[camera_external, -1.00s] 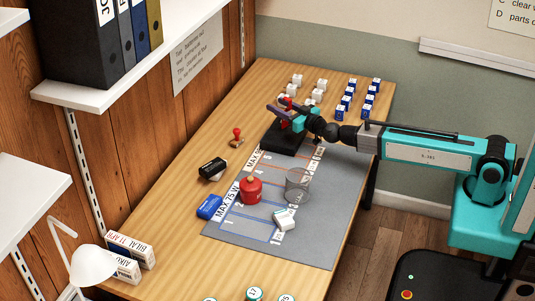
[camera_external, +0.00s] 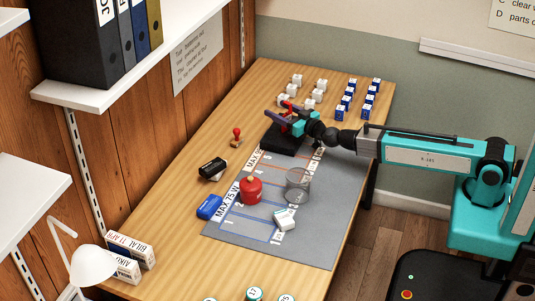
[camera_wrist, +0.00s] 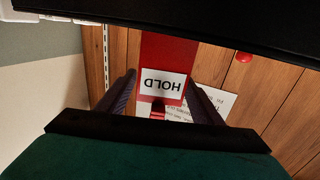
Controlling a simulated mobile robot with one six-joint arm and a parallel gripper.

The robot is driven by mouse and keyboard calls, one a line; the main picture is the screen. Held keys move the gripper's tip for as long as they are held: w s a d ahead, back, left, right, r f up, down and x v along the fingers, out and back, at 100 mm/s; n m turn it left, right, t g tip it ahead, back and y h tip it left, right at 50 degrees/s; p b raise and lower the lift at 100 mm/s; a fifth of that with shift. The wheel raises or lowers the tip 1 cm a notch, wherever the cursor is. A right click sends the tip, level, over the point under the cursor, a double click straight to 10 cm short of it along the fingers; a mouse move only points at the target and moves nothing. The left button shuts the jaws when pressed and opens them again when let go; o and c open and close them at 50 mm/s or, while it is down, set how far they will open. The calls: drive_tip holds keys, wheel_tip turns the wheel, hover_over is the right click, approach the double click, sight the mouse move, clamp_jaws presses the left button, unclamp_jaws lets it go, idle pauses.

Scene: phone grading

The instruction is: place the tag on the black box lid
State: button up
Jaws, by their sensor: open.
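The black box (camera_external: 271,139) stands at the far end of the grey mat in the external view. The red tag with a white HOLD label (camera_wrist: 161,55) shows in the wrist view, between the two fingers of my gripper (camera_wrist: 160,82). In the external view small red parts show around my gripper (camera_external: 276,108), which is over the box. My gripper is open, with a finger on each side of the tag. I cannot tell whether the tag touches the lid, since the gripper partly hides them.
White blocks (camera_external: 310,103) and blue-and-white blocks (camera_external: 349,101) stand behind the box. A red-handled stamp (camera_external: 237,137) is to its left.

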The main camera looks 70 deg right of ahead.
sight(288, 112)
drive_tip(key=shift+r, duration=0.15)
drive_tip(key=shift+p+v, duration=0.4)
drive_tip(key=shift+v, duration=2.8)
drive_tip(key=shift+w+r+p, duration=0.1)
drive_tip(key=shift+p, duration=0.7)
drive_tip(key=p, duration=0.5)
drive_tip(key=shift+s, duration=0.4)
drive_tip(key=p+v, duration=0.2)
drive_tip(key=p, duration=0.5)
drive_tip(key=shift+a, duration=0.15)
drive_tip(key=shift+p+v, duration=0.9)
drive_tip(key=shift+v, duration=0.55)
